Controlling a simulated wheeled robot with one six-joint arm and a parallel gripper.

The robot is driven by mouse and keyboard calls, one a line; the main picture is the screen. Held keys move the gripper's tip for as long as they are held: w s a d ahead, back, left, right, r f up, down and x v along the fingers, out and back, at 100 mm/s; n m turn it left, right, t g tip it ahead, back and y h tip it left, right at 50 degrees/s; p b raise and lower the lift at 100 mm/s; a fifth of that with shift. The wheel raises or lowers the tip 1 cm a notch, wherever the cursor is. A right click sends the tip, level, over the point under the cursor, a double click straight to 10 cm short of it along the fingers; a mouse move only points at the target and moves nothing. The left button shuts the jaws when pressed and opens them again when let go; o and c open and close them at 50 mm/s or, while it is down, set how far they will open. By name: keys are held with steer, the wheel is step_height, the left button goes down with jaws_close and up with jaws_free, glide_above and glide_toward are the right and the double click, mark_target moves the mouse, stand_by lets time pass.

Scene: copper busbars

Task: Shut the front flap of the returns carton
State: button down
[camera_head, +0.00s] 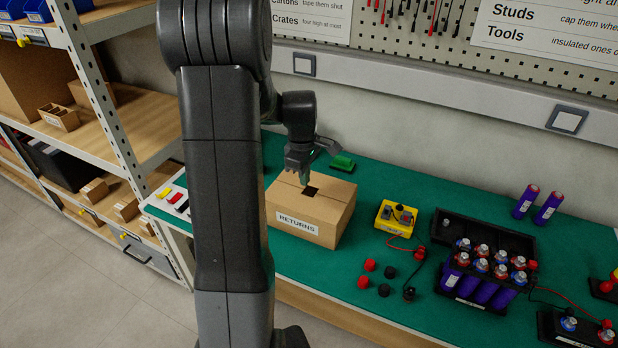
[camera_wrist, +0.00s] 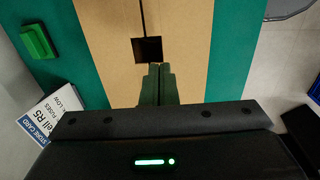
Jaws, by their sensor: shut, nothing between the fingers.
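The returns carton (camera_head: 310,235) is a brown box with a white RETURNS label on its front, standing on the green bench top. Its top looks closed, with a dark square hole in the middle. In the wrist view, the front flap (camera_wrist: 190,45) lies on the right and the back flap (camera_wrist: 105,50) on the left, with a thin dark seam between them. The front flap lies flat or nearly so. My gripper (camera_head: 305,185) points down over the top beside the hole. Its fingers (camera_wrist: 158,70) are together and empty. I cannot tell whether the tips touch the cardboard.
A green block (camera_head: 343,162) lies behind the carton. A yellow device (camera_head: 396,216) with leads stands to its right, near red and black caps (camera_head: 370,265). A black crate (camera_head: 450,282) of purple cells is farther right. Shelving (camera_head: 110,110) stands at the left.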

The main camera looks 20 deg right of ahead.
step_height(320, 180, up, 11)
stand_by(0.3)
steer(key=b, duration=0.3)
glide_above(305, 196)
step_height(305, 196, down, 13)
steer(key=shift+w+d+f, duration=0.1)
steer(key=shift+f, duration=0.1)
steer(key=shift+f+b, duration=0.4)
steer(key=shift+f, duration=0.35)
